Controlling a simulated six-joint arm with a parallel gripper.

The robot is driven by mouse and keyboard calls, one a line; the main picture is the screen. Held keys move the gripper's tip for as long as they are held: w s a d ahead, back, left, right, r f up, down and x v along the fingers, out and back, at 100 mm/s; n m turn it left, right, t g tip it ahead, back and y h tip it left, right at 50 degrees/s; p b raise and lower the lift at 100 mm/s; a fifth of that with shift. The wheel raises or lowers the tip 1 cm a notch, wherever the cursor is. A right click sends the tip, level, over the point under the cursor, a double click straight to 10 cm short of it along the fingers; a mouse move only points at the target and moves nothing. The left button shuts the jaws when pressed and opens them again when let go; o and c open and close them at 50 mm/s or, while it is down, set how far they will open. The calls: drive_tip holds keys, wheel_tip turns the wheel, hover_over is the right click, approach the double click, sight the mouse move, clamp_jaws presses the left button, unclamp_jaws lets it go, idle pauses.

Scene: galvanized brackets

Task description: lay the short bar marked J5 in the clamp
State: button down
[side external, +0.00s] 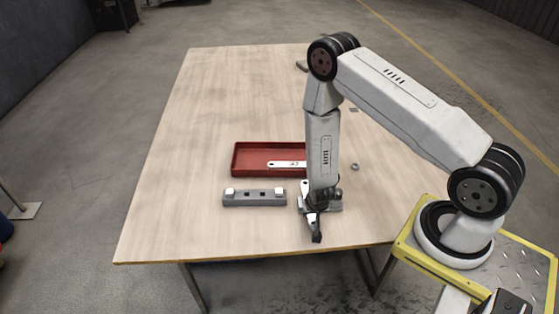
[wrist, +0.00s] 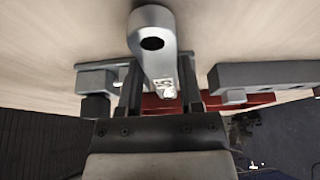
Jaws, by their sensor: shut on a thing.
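My gripper (side external: 312,212) points down near the table's front edge, shut on a light metal bar. In the wrist view this bar (wrist: 151,40) lies between the fingers, its rounded end with a dark hole toward the top; its dark mark seems to read J5. In the side view my gripper hides much of the bar. A long grey block (side external: 255,199) with pale end pads and dark square openings stands left of my gripper. A second grey block (side external: 335,207) is partly hidden behind my gripper. I cannot tell for sure which is the clamp.
A red tray (side external: 240,171) lies behind the long grey block. Another pale marked bar (side external: 283,164) is in it, partly hidden by my arm. A small nut-like piece (side external: 355,167) lies to the right. The table's left and back areas are mostly clear.

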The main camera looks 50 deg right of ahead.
idle(0.4)
drive_tip(key=shift+c, duration=0.8)
unclamp_jaws()
drive_tip(key=shift+r, duration=0.1)
drive_tip(key=shift+r, duration=2.85)
drive_tip(key=shift+w+a+r, duration=0.1)
drive_tip(key=shift+w+r, duration=0.05)
drive_tip(key=shift+r, duration=0.15)
drive_tip(key=a+r+n+y, duration=0.35)
drive_tip(key=a+r, duration=0.25)
drive_tip(key=r, duration=0.6)
drive_tip(key=s+a+r+n, duration=0.2)
drive_tip(key=s+r+n, duration=0.3)
drive_tip(key=r, duration=0.6)
drive_tip(key=shift+s+a+g, duration=0.25)
drive_tip(key=shift+s+g, duration=0.05)
drive_tip(key=shift+s, duration=0.25)
